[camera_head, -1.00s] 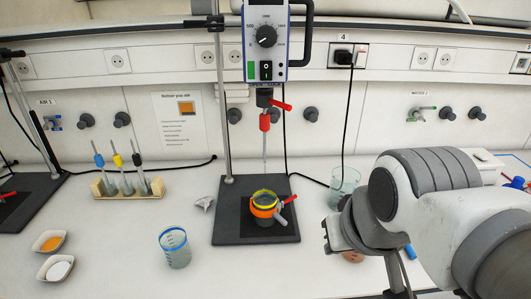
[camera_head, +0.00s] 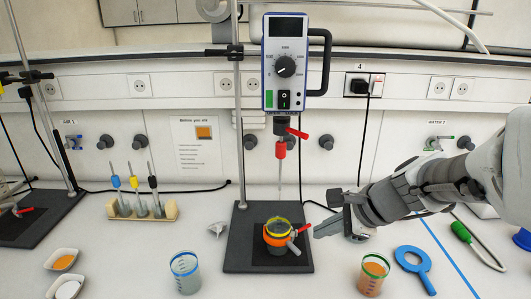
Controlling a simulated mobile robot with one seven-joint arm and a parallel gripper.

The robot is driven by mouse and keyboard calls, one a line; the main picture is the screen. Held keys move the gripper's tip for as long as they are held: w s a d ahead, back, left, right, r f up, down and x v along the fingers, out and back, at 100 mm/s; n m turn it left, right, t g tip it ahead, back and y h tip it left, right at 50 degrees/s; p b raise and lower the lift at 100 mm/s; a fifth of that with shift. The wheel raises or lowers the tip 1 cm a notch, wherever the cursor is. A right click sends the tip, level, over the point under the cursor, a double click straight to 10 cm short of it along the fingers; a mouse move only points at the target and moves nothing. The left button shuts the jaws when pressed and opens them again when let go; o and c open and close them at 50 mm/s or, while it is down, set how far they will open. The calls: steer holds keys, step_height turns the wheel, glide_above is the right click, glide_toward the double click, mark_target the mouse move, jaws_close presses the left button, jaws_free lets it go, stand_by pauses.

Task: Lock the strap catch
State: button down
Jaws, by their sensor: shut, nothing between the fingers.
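A dark beaker with a yellow rim (camera_head: 279,222) stands on the black stand base (camera_head: 240,262). An orange strap (camera_head: 276,239) goes around it. The strap's catch (camera_head: 293,247) is a grey piece on the right side, with a lever whose red tip (camera_head: 304,228) sticks out up and to the right. Whether the catch is locked cannot be told at this size. My gripper (camera_head: 318,231) is shut and empty, just right of the red tip, reaching in from the right. A small gap seems to separate them.
A stirrer motor (camera_head: 286,62) with a red-handled chuck (camera_head: 281,149) hangs on a rod above the beaker. A blue-rimmed beaker (camera_head: 185,277) stands front left. Bench front centre is clear.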

steer(key=w+d+f+m+t, duration=0.2)
steer(key=w+d+f+m, duration=0.3)
steer(key=w+d+m, duration=0.4)
steer(key=m+b, duration=0.2)
glide_toward(306, 227)
steer(key=x, duration=0.7)
